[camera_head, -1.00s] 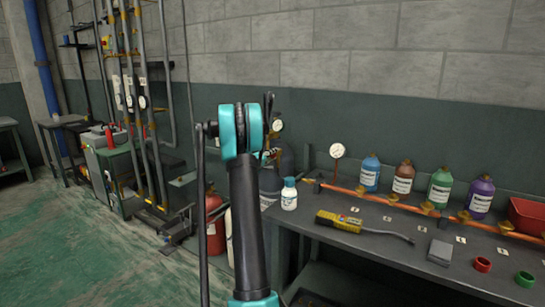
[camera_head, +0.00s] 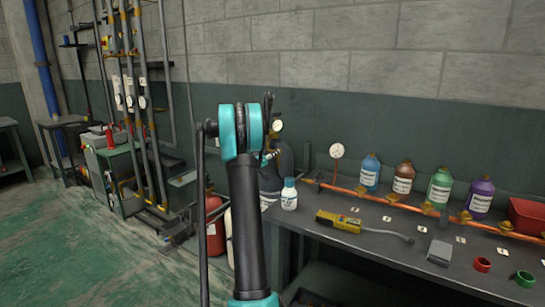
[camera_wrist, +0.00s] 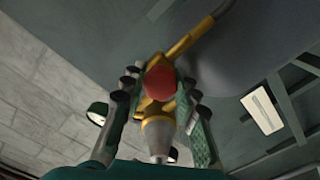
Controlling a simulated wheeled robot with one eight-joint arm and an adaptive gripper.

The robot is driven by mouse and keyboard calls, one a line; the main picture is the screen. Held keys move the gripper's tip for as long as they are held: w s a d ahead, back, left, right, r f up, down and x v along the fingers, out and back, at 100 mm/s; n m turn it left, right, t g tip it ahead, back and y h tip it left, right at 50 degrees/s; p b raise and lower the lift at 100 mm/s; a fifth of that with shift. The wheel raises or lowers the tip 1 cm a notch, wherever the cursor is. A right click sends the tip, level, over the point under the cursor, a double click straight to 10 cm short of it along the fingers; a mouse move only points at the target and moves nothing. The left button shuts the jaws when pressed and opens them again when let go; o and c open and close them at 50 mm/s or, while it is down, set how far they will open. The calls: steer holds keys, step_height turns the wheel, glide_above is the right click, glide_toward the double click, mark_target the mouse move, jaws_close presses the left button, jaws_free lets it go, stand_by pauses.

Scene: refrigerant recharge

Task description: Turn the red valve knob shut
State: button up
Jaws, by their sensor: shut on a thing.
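The red valve knob (camera_wrist: 160,83) is round and sits on a yellow brass valve body (camera_wrist: 158,110) in the wrist view. My gripper (camera_wrist: 160,88) has one finger on each side of the knob and is shut on it. A yellow pipe (camera_wrist: 195,38) runs up and right from the valve. In the head view my arm hides the knob and most of my gripper. A dark grey cylinder (camera_head: 270,178) stands behind my arm, with a small gauge (camera_head: 277,126) above it.
A grey workbench (camera_head: 385,245) on the right holds a white bottle (camera_head: 289,194), a yellow detector (camera_head: 338,222), a copper pipe with several coloured bottles, and a red bin (camera_head: 527,215). A red cylinder (camera_head: 215,225) stands on the floor left of my arm.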

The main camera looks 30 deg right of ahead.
stand_by(0.4)
steer(key=o, duration=1.2)
steer(key=shift+c, duration=0.2)
steer(key=v, duration=1.2)
steer(key=shift+f, duration=0.1)
steer(key=s+a+f+y, duration=0.3)
steer(key=s+a, duration=0.3)
steer(key=a, duration=0.1)
steer(key=s+a+f+n+g+y, duration=0.1)
steer(key=s+a+f+y, duration=0.2)
steer(key=s+a, duration=0.4)
steer(key=shift+s, duration=0.3)
steer(key=s+a+f+n+y, duration=0.2)
steer(key=s+a+f+y, duration=0.1)
steer(key=s+a, duration=0.4)
steer(key=s+a+f+n+g+y, duration=0.1)
steer(key=s+a+f+n+y, duration=0.1)
steer(key=s+a+f+y, duration=0.2)
steer(key=s+a+f+n+y, duration=0.1)
steer(key=s+a+f+y, duration=0.2)
steer(key=s+a, duration=0.8)
steer(key=shift+s+a+f+n+g+y, duration=0.15)
steer(key=shift+a+f, duration=0.2)
steer(key=shift+a, duration=0.2)
steer(key=shift+w+a+f+n+g+y, duration=0.1)
steer(key=shift+a+f, duration=0.2)
steer(key=shift+a, duration=0.25)
steer(key=shift+s+a+f+n+g+y, duration=0.15)
steer(key=shift+a+f, duration=0.2)
steer(key=shift+a, duration=0.2)
